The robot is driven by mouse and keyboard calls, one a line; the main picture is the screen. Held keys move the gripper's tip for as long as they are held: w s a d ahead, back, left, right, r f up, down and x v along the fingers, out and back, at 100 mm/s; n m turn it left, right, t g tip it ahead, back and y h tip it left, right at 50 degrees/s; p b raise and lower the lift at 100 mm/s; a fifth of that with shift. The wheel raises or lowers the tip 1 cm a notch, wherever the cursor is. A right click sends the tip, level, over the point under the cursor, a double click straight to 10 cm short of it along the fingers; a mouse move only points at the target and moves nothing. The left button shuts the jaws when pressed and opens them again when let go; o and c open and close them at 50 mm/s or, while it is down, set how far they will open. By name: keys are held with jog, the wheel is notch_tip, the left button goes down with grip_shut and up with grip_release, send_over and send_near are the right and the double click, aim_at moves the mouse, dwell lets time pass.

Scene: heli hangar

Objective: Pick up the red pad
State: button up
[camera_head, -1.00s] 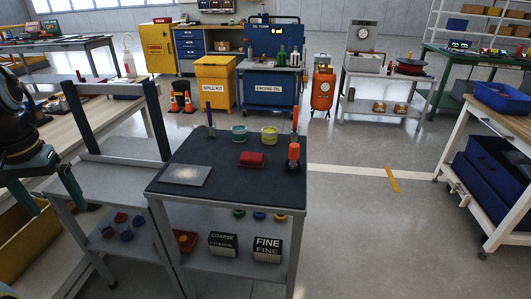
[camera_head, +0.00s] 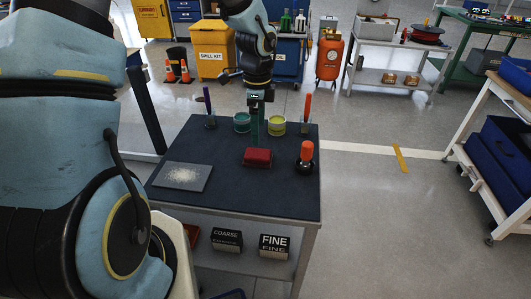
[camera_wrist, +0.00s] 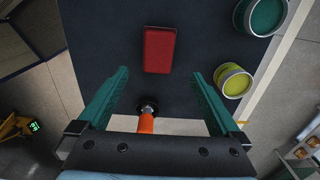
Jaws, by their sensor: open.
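The red pad (camera_head: 257,157) lies flat on the dark top of the cart (camera_head: 235,195), near its middle. In the wrist view the red pad (camera_wrist: 159,48) is fully visible, ahead of and between the line of my two green fingers. My gripper (camera_wrist: 160,74) is open and empty, with its fingers spread wider than the pad. In the head view my gripper (camera_head: 255,135) hangs pointing down above the cart, just behind the pad. I see no contact with the pad.
A teal tin (camera_head: 242,122) and a yellow-green tin (camera_head: 277,125) stand behind the pad. A grey plate with pale grit (camera_head: 182,176) lies left. Upright markers stand at the back, including a purple one (camera_head: 207,99).

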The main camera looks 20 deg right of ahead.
aim_at(257, 153)
notch_tip(257, 153, down, 4)
jog(key=shift+r, duration=0.2)
jog(key=shift+a+f+p, duration=0.15)
jog(key=shift+f+p, duration=0.25)
jog(key=shift+f, duration=0.95)
jog(key=shift+a+f+p, duration=0.1)
jog(key=shift+f+p, duration=0.25)
jog(key=shift+f, duration=1)
jog(key=shift+s, duration=0.1)
jog(key=c, duration=1.5)
jog(key=shift+o, duration=0.2)
jog(key=shift+r, duration=0.1)
notch_tip(257, 153, up, 10)
jog(key=b, duration=0.1)
